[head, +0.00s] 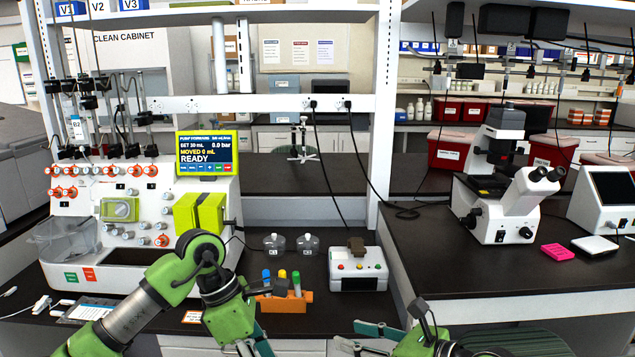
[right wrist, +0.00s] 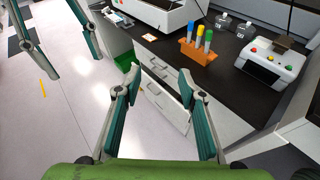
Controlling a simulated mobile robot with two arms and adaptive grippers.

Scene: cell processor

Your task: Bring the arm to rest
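My right gripper (head: 348,334) is at the bottom of the head view, in front of the bench, with its two teal fingers apart. In the right wrist view the right gripper (right wrist: 160,70) is open with nothing between its fingers. My left arm comes in from the left, and its green wrist hangs down in front of the bench. The left gripper (head: 254,346) is cut off by the bottom edge of the head view. In the right wrist view the left gripper (right wrist: 66,55) shows at top left with its fingers apart and empty.
An orange rack (head: 284,302) with capped tubes and a white button box (head: 357,270) stand near the bench's front edge. The cell processor (head: 130,220) is at left, a microscope (head: 505,200) at right. Open floor (right wrist: 60,130) and drawers (right wrist: 165,90) lie below the grippers.

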